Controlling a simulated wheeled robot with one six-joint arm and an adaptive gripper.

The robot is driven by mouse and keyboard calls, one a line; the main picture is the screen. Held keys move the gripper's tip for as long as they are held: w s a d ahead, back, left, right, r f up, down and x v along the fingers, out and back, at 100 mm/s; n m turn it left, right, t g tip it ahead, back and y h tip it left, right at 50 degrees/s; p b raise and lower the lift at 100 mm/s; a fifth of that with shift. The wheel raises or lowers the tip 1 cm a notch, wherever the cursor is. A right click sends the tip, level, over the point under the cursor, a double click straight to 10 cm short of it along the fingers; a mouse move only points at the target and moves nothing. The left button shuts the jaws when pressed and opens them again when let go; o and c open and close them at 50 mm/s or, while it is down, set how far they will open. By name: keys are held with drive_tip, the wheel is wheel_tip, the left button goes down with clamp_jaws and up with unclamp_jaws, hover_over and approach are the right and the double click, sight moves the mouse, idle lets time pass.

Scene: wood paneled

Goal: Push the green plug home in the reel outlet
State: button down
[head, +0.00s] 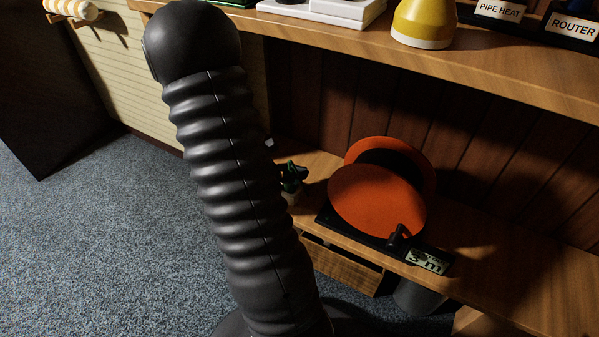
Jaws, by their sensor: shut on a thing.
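An orange cable reel (377,200) stands on the lower wooden shelf, right of my arm. It has two round orange discs on a black base with a label reading "3 m". I cannot make out its outlet opening. I cannot pick out the green plug for certain. My black ribbed arm fills the left middle of the head view and hides what is behind it. I cannot make out my gripper in this view.
A small dark and green thing, perhaps a potted plant (292,184), is at the arm's right edge, left of the reel. The upper shelf (480,75) overhangs the reel and holds a yellow and white object (423,22). Bare shelf lies right of the reel.

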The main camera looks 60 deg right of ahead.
drive_tip(key=shift+f+b, duration=0.7)
drive_tip(key=shift+f, duration=0.3)
drive_tip(key=c, duration=0.8)
unclamp_jaws()
drive_tip(key=shift+r, duration=0.1)
drive_tip(key=v, duration=1.2)
